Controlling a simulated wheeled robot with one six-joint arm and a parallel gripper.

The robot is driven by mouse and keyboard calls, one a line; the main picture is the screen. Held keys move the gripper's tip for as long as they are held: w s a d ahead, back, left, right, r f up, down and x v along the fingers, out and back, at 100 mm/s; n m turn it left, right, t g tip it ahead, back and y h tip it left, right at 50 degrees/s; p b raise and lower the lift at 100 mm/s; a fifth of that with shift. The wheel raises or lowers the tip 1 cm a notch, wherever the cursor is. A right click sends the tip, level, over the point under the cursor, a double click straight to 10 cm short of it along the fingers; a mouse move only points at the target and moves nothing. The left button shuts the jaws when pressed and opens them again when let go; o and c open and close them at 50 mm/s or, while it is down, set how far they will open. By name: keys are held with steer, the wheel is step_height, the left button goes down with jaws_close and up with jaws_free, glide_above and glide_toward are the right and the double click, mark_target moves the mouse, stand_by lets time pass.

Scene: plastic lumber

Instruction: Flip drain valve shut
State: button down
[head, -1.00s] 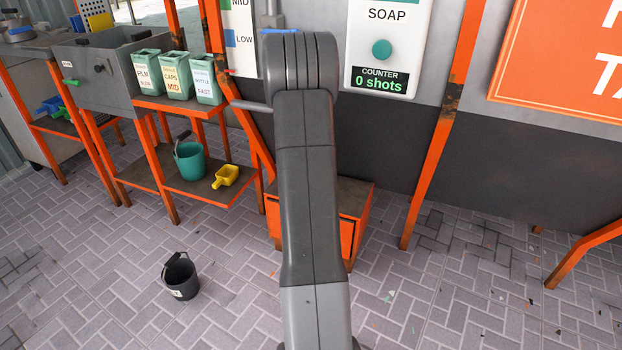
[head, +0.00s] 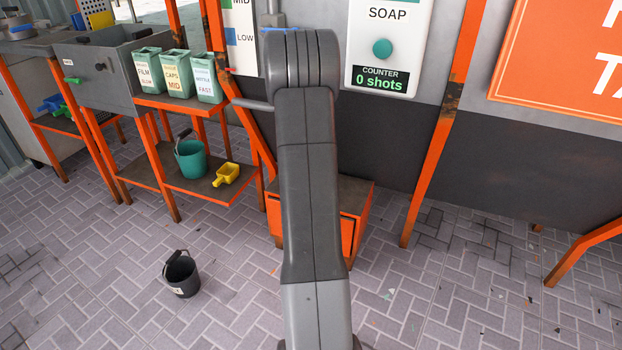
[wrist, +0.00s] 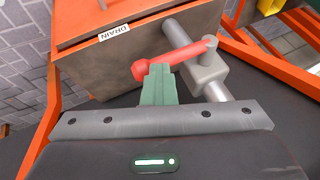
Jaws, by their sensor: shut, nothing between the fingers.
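The drain valve shows in the wrist view as a red lever (wrist: 175,61) with a round knob at its left end, on a grey valve body (wrist: 206,70) and pipe. The lever slants from the knob up to the right, across the pipe. A white DRAIN label (wrist: 114,33) is on the orange-edged box behind it. My gripper (wrist: 158,70) is shut and empty. Its green fingertips are right at the lever beside the knob and overlap it in view; I cannot tell if they touch. In the head view my arm hides the valve.
An orange box (head: 356,225) stands low behind my arm. To its left, an orange-framed shelf holds a teal bucket (head: 191,160) and a yellow scoop (head: 227,174). A black bucket (head: 181,275) stands on the floor.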

steer(key=s+d+r+p, duration=0.2)
steer(key=s+d+r, duration=0.4)
steer(key=s+r, duration=0.1)
steer(key=shift+s+r, duration=0.15)
steer(key=shift+r, duration=0.05)
steer(key=shift+a, duration=0.15)
steer(key=w+a+f+b, duration=0.2)
steer(key=w+a+f, duration=0.3)
steer(key=w+f, duration=0.2)
steer(key=shift+w+a, duration=0.25)
steer(key=shift+a, duration=0.15)
steer(key=shift+r, duration=0.15)
